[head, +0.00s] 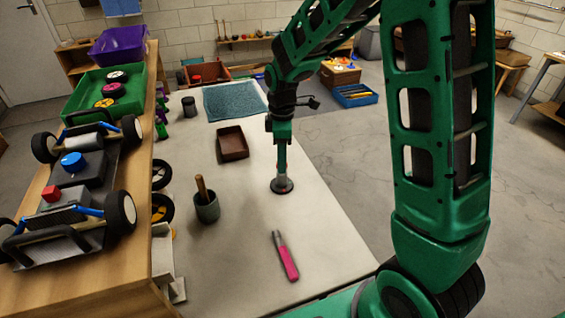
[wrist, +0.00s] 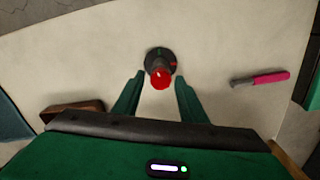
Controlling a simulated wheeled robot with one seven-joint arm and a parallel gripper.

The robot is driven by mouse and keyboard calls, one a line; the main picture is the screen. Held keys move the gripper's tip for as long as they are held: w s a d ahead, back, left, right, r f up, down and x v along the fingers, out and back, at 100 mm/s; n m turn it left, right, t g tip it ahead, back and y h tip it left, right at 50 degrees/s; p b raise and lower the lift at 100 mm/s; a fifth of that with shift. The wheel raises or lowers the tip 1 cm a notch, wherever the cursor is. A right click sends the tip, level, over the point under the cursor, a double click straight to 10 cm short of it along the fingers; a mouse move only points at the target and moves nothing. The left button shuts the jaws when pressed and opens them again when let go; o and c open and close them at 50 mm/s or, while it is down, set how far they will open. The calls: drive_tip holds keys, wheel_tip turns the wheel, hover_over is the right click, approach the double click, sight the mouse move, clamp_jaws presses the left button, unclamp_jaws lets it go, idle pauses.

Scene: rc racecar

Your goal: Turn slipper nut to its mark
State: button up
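The slipper nut looks like a red knob (wrist: 161,78) on a dark round base (wrist: 160,56) in the wrist view. Small marks show on the base, one reddish at its right, but they are too small to read. In the head view the base (head: 282,186) is a dark disc on the pale table, and the knob is hidden by my gripper. My gripper (head: 281,172) points down over it. In the wrist view my gripper's (wrist: 160,80) two green fingers stand apart on either side of the red knob, with a visible gap on each side.
A pink-handled tool (head: 286,256) lies in front on the table (head: 240,260). A brown tray (head: 233,143) and a cup with a wooden handle (head: 206,207) stand at left. A blue mat (head: 234,101) lies behind. The racecar (head: 80,165) sits on a wooden bench at left.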

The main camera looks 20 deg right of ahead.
drive_tip(key=n, duration=0.3)
drive_tip(key=shift+n, duration=0.3)
drive_tip(key=n, duration=0.4)
drive_tip(key=c, duration=0.9)
drive_tip(key=shift+m, duration=0.3)
drive_tip(key=o, duration=0.9)
drive_tip(key=shift+o, duration=0.2)
